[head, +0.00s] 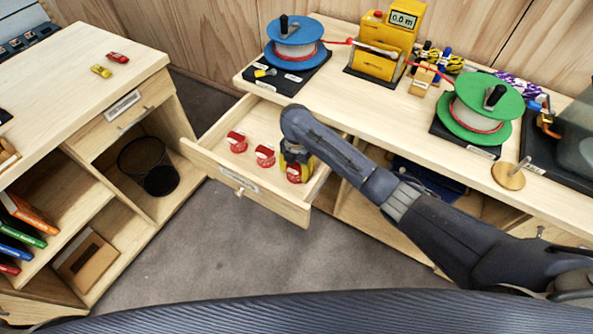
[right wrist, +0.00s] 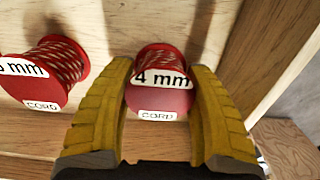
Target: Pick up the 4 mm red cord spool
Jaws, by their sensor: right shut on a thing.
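The 4 mm red cord spool (right wrist: 160,82) sits between the two yellow fingers of my right gripper (right wrist: 160,95) in the right wrist view, its "4 mm" and "CORD" labels readable. In the head view this spool (head: 295,174) is the rightmost of three red spools in the open drawer (head: 215,155). My right gripper (head: 297,163) reaches down into the drawer from above and is shut on the spool, which appears still low in the drawer. The arm hides part of it. My left gripper is not in view.
Two more red spools stand left of it, one at the middle (head: 265,156) and one at the left (head: 237,143). The drawer's right wall is close beside the gripper. The bench (head: 345,90) above carries a blue reel (head: 294,42), yellow meter (head: 375,62) and green reel (head: 483,105).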

